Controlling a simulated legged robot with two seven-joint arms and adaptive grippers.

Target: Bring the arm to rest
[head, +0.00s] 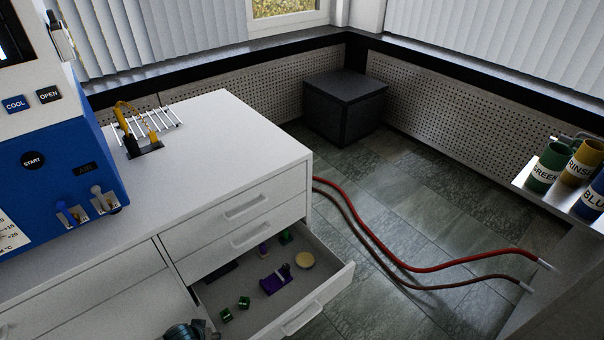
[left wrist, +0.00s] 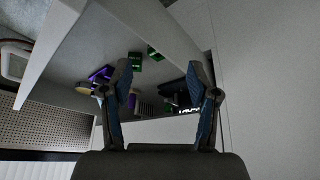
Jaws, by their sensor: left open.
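My left gripper (left wrist: 160,80) is open, its two blue-padded fingers apart with nothing seen between them. In the left wrist view it is over the open drawer, and that view looks turned around. In the head view only a dark piece of my left arm shows at the bottom edge, in front of the drawer's left end. The open drawer (head: 331,287) holds a purple holder (head: 272,284), small green blocks (head: 228,314) and a round tan disc (head: 305,260). My right gripper is in neither view.
The white cabinet top (head: 225,150) carries a blue-and-white press (head: 55,170) and a black stand with a yellow tool (head: 145,145) beside a wire rack. Red hoses (head: 400,262) cross the floor. Labelled cups (head: 548,167) stand on a shelf at right. A dark box (head: 345,105) sits in the corner.

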